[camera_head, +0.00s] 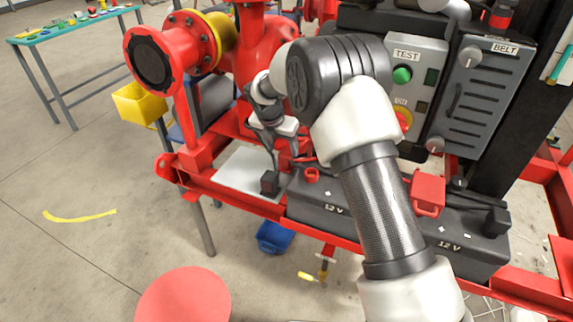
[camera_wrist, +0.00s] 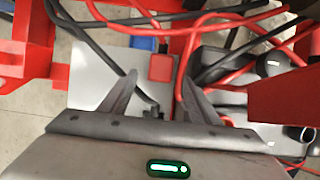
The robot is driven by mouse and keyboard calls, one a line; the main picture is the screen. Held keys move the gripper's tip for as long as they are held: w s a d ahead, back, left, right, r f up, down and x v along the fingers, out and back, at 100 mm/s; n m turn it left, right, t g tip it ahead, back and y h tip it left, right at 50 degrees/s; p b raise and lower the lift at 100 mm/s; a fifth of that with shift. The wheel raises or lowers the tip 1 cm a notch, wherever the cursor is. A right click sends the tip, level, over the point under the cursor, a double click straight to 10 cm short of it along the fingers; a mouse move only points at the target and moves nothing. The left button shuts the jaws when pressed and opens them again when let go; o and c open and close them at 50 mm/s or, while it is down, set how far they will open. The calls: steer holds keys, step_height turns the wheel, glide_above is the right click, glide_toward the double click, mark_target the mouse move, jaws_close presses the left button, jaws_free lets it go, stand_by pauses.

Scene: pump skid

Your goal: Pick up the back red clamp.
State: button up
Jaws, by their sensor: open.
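My gripper (camera_wrist: 160,82) is open, its two dark fingers spread in the wrist view. A small red block-like piece (camera_wrist: 162,67), which may be the back red clamp, shows just beyond and between the fingertips. I cannot tell its exact depth, but nothing is held. In the head view my gripper (camera_head: 272,142) is over the pale plate (camera_head: 240,172), partly hidden by my arm. Red parts (camera_head: 288,150) show close beside it, too small to tell apart. A black clamp-like piece (camera_head: 270,183) sits at the plate's right edge.
Two dark 12 V batteries (camera_head: 330,212) lie to the right, with a red cover (camera_head: 428,193) on top. Red and black cables (camera_wrist: 225,75) cross near the fingers. A red beam (camera_wrist: 290,95) stands close at right in the wrist view. Red pump pipework (camera_head: 262,45) is behind.

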mark_target(286, 152)
steer(key=b+x, duration=0.1)
steer(key=x, duration=0.2)
steer(key=w+x, duration=0.1)
steer(key=x, duration=0.1)
steer(key=shift+d+f+b, duration=0.15)
steer(key=shift+b, duration=0.2)
steer(key=c, duration=1.3)
